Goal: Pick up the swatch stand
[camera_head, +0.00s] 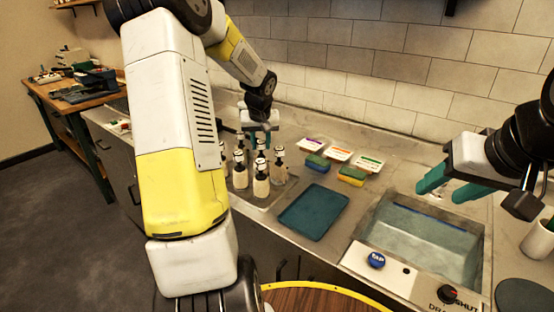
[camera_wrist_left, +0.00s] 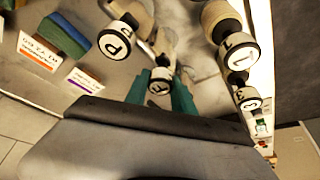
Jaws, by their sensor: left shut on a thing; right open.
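I cannot pick out a thing that is clearly a swatch stand. My left gripper (camera_head: 259,137) is down at the back of a group of cream bottles with lettered white caps. In the left wrist view its teal fingers (camera_wrist_left: 160,95) are on either side of a bottle with a lettered cap (camera_wrist_left: 160,80), shut on it. In the head view the front bottles (camera_head: 261,185) partly hide the held one. My right gripper (camera_head: 450,188) is open and empty above the sink.
A teal tray (camera_head: 313,212) lies flat on the counter. The sink (camera_head: 418,238) is at right, with a blue TAP knob (camera_head: 376,260) in front. A tiled wall closes the back.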

